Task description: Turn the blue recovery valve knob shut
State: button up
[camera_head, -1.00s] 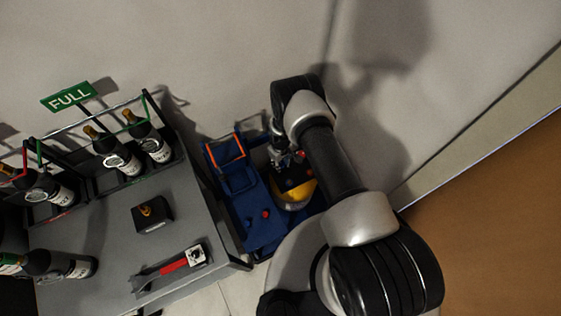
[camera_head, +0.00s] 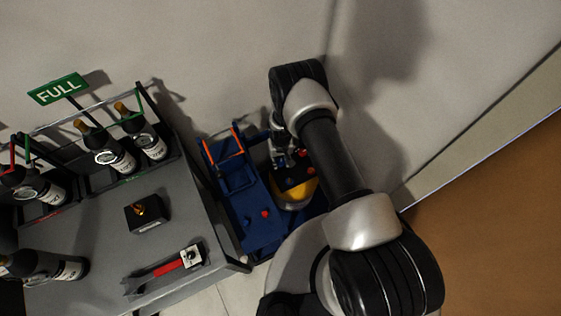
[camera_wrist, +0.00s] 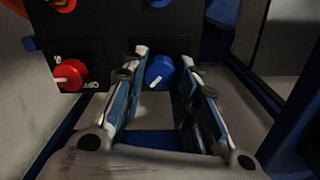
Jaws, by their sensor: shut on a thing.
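In the wrist view, the blue valve knob (camera_wrist: 160,71) sits on the lower part of a black panel (camera_wrist: 112,45). Its white pointer mark slants down and left. My gripper (camera_wrist: 163,60) has one finger on each side of the knob and is shut on it. In the head view my gripper (camera_head: 281,158) reaches down at the panel (camera_head: 296,178), which stands over a yellow rounded body. The blue knob is hidden there by my gripper and arm.
A red knob (camera_wrist: 69,74) with a white pointer is left of the blue knob on the panel. The panel belongs to a blue cart (camera_head: 240,215). A grey bench (camera_head: 185,215) at left holds several bottles, a black box (camera_head: 147,213) and a red-handled tool (camera_head: 168,267).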

aim_at(281, 161)
jog(key=m+b, duration=0.2)
jog(key=m, duration=0.2)
jog(key=shift+f+m, duration=0.1)
jog(key=shift+m, duration=0.2)
jog(key=m+b, duration=0.2)
jog(key=m, duration=0.2)
jog(key=shift+d+m, duration=0.1)
jog(key=shift+m, duration=0.3)
jog(key=o, duration=1.1)
jog(key=shift+c, duration=0.2)
jog(key=shift+r, duration=0.2)
notch_tip(281, 161, up, 12)
jog(key=shift+f, duration=0.1)
